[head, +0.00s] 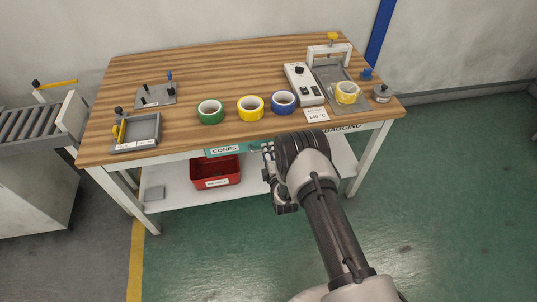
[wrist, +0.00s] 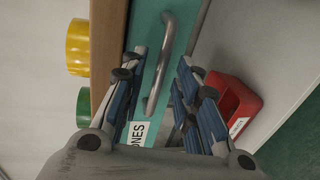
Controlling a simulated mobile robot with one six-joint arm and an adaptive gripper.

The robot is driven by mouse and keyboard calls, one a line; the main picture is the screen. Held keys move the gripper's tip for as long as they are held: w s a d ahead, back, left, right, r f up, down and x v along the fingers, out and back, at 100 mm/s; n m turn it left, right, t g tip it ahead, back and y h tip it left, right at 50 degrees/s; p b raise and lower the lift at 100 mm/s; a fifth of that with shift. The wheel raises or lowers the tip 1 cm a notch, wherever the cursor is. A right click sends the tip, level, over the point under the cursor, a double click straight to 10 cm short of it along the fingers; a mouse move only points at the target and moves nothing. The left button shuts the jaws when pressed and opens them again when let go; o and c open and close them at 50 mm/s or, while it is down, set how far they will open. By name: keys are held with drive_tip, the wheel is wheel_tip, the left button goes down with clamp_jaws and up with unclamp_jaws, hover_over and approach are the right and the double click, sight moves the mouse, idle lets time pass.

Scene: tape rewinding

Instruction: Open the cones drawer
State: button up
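The cones drawer (head: 240,149) has a teal front with a white "CONES" label, just under the tabletop's front edge. It looks closed in the head view. In the wrist view the teal front (wrist: 146,84) shows its metal bar handle (wrist: 158,66) and part of the label. My gripper (head: 266,160) is at the right part of the drawer front and hides the handle in the head view. In the wrist view my gripper (wrist: 162,60) is open, with a finger on each side of the handle. I cannot tell whether either finger touches it.
The wooden table (head: 190,75) carries green (head: 210,112), yellow (head: 251,108) and blue (head: 284,102) tape rolls above the drawer. A red bin (head: 215,172) stands on the lower shelf (head: 180,198). A conveyor (head: 25,120) is at left. The green floor in front is clear.

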drive_tip(key=shift+w+a+f, duration=0.1)
drive_tip(key=shift+w+a, duration=0.05)
drive_tip(key=shift+w, duration=0.25)
drive_tip(key=shift+c, duration=0.3)
clamp_jaws()
idle(0.3)
